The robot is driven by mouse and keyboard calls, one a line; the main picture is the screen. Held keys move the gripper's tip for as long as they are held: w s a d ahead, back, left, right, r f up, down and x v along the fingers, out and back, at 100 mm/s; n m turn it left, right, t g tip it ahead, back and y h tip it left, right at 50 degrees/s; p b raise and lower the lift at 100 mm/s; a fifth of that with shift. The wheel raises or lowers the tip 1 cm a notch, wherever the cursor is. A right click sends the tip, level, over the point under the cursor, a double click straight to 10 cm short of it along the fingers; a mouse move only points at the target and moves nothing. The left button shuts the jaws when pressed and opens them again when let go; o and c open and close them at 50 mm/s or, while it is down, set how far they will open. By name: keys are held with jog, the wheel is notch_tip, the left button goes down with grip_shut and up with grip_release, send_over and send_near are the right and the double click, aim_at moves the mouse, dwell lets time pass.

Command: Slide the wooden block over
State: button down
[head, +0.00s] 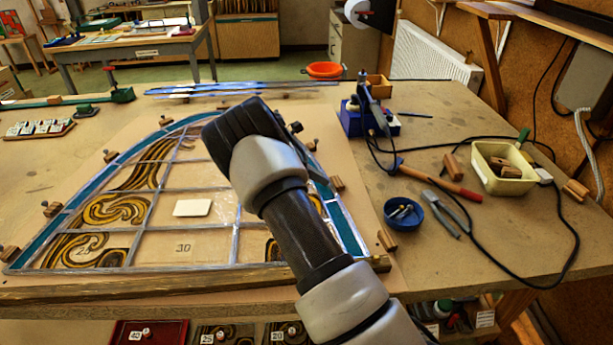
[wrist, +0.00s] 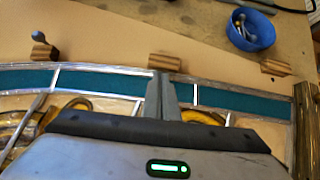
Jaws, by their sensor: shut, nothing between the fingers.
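Several small wooden blocks stand along the outer edge of the leaded panel (head: 185,252). One wooden block (wrist: 165,62) is just beyond my fingertips in the wrist view; it also shows in the head view (head: 337,183). My gripper (wrist: 162,78) is shut and empty, its fingers over the panel's teal border. I cannot tell whether the tips touch that block. A second block (wrist: 275,67) sits to the right, near the wooden bar, and a third block (wrist: 42,50) with a blue-headed pin is to the left. My arm hides the panel's middle right in the head view.
A blue bowl (head: 403,212) stands right of the panel, with pliers (head: 440,212) beside it. A yellow tub (head: 503,168) and a black cable lie farther right. A wooden bar (head: 150,287) runs along the panel's near edge. A white card (head: 192,208) lies on the panel.

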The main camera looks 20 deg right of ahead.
aim_at(339, 180)
jog(key=shift+d, duration=0.45)
jog(key=d, duration=0.5)
jog(key=shift+w+d, duration=0.15)
jog(key=shift+d, duration=0.05)
